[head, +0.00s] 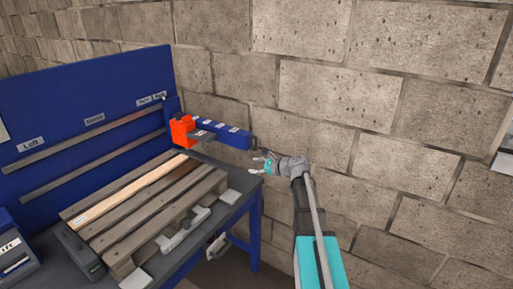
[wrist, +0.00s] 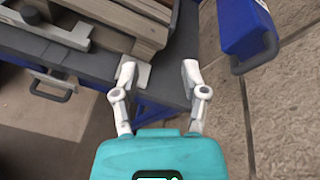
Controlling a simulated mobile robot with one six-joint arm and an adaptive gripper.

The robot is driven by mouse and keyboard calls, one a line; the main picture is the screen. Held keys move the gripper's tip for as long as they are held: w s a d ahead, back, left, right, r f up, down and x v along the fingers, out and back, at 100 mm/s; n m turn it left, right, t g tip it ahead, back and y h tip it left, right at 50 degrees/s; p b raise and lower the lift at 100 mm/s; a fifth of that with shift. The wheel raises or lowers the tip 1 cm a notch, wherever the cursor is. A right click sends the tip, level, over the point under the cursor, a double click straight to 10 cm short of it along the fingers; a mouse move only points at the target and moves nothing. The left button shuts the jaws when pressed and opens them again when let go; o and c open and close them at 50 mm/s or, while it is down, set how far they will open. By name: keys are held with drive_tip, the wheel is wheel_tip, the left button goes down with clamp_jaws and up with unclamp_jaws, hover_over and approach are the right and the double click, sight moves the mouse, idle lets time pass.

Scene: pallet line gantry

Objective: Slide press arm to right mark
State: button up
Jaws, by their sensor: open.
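The press arm (head: 222,133) is a blue bar with an orange-red block (head: 182,131) at its back end. It stands at the right end of the rails (head: 90,143) on the blue back panel, by small labels at the right. A dark handle (head: 262,150) is at its front end. In the wrist view the blue end (wrist: 243,28) and its dark handle (wrist: 257,57) are at the upper right. My gripper (head: 261,164) is open and empty, close to the handle in the head view. In the wrist view my gripper (wrist: 158,72) has the handle outside its fingers, to the right.
A wooden pallet (head: 140,205) lies on the dark table (head: 226,205) below the press arm. Labels "Left" (head: 30,144) and another (head: 94,119) are on the panel. A block wall (head: 330,90) stands behind and to the right. A lower handle (head: 217,247) hangs at the table's front.

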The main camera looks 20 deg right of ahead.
sight(256, 137)
drive_tip(key=w+d+r+m+t+b, duration=0.1)
drive_tip(key=w+d+m+t, duration=0.1)
drive_tip(key=d+m, duration=0.2)
drive_tip(key=w+d+r+m+t+h+b, duration=0.1)
drive_tip(key=d+m, duration=0.3)
drive_tip(key=d, duration=0.4)
drive_tip(key=shift+w+d+t, duration=0.15)
drive_tip(key=shift+w+t, duration=0.2)
drive_tip(key=shift+t, duration=0.55)
drive_tip(key=shift+r, duration=0.1)
drive_tip(key=x, duration=1.3)
drive_tip(key=shift+w, duration=0.4)
drive_tip(key=shift+c, duration=0.2)
clamp_jaws()
